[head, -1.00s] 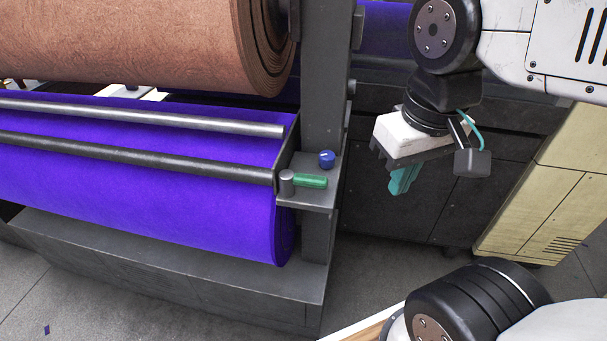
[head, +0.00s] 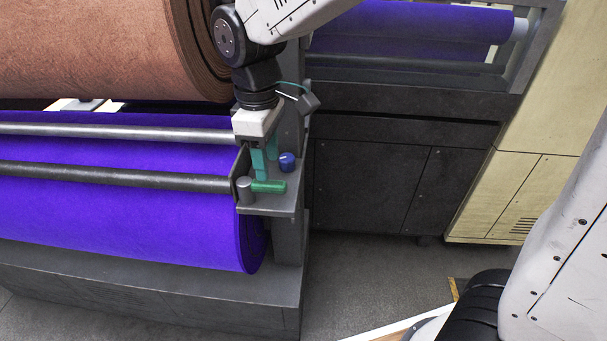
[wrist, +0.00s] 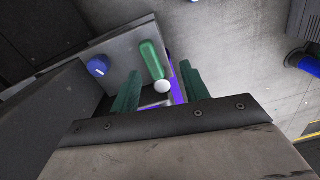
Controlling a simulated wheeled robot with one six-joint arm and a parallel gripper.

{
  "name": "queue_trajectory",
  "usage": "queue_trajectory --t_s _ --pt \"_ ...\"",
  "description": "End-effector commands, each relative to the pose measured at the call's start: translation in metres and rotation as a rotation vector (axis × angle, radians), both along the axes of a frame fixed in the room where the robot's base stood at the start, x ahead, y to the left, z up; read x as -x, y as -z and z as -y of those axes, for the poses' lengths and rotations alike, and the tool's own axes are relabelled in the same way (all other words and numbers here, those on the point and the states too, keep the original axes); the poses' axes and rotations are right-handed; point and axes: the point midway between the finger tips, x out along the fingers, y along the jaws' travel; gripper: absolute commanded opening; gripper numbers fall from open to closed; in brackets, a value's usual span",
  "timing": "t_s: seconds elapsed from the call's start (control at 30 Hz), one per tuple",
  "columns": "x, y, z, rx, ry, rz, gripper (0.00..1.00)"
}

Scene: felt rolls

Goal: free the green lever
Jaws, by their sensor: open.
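The green lever (head: 269,187) lies on a small grey bracket at the end of the purple roll, beside a grey upright peg (head: 245,190). In the wrist view the lever (wrist: 151,58) points away from me, with a pale round end (wrist: 162,87) near my jaws. My gripper (head: 266,165) has teal fingers and is open just above and behind the lever. In the wrist view my gripper (wrist: 158,85) has one finger on each side of the lever's near end. I cannot tell whether a finger touches it.
A blue knob (head: 287,162) stands on the bracket (head: 285,208) close to my fingers; it also shows in the wrist view (wrist: 99,66). A brown roll (head: 100,50) hangs above.

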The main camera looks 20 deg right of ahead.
Motion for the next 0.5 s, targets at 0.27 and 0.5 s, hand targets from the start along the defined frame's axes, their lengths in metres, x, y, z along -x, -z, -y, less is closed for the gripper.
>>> queue_trajectory --t_s 0.27,0.5 --pt "-0.014 -0.002 0.005 -0.026 -0.123 0.039 0.45" --pt "-0.014 0.035 0.006 -0.024 -0.121 0.036 0.45"
